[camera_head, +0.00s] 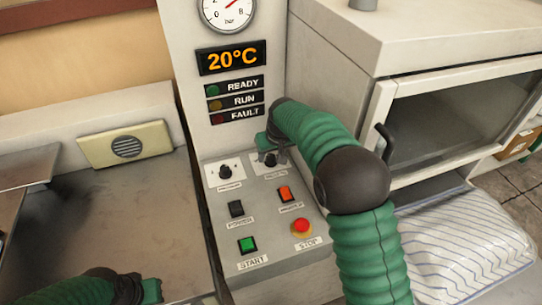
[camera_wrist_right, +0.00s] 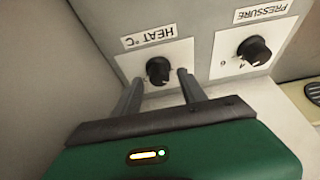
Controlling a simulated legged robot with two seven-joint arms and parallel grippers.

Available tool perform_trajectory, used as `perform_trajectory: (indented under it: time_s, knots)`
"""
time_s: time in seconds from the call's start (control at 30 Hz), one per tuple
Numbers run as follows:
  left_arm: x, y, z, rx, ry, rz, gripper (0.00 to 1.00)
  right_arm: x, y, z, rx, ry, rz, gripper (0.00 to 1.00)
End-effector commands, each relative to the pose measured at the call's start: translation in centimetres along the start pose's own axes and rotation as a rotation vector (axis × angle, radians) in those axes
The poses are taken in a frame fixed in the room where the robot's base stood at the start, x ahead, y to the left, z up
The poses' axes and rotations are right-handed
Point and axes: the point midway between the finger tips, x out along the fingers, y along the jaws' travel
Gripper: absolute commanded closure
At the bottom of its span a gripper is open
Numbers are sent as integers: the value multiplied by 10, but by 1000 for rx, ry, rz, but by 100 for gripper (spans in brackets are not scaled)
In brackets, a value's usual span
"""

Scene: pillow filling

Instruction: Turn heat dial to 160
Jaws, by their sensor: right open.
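The heat dial (camera_wrist_right: 158,70) is a black knob on a white plate labelled HEAT °C in the right wrist view, where the picture is upside down. In the head view the dial (camera_head: 270,159) is partly covered by my right gripper (camera_head: 269,150). My right gripper (camera_wrist_right: 160,80) is open, with one finger on each side of the dial; I cannot tell whether they touch it. The orange display (camera_head: 232,60) reads 20°C. My left gripper (camera_head: 150,291) is at the lower left of the head view, away from the panel; its fingers are not clear.
The pressure dial (camera_wrist_right: 254,51) sits beside the heat dial. Below them are a black switch (camera_head: 236,208), an orange switch (camera_head: 285,194), a green START button (camera_head: 247,244) and a red STOP button (camera_head: 302,227). A striped pillow (camera_head: 465,250) lies at the right.

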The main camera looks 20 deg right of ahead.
Motion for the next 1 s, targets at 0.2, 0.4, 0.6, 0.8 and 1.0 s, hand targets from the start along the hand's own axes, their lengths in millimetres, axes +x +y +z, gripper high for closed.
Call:
perform_trajectory:
  time_s: [0.2,0.4,0.6,0.8,1.0]
  knots:
    - [0,0,0,0,0,0,100,8,0,0,1,0,0,51]
    - [0,0,0,0,0,0,100,8,0,0,0,0,0,60]
    - [0,0,0,0,0,0,100,8,0,0,0,0,-1,86]
    - [0,0,0,0,0,0,100,8,0,0,0,0,-1,100]
    - [-2,0,0,0,0,0,100,7,0,0,11,-1,4,100]
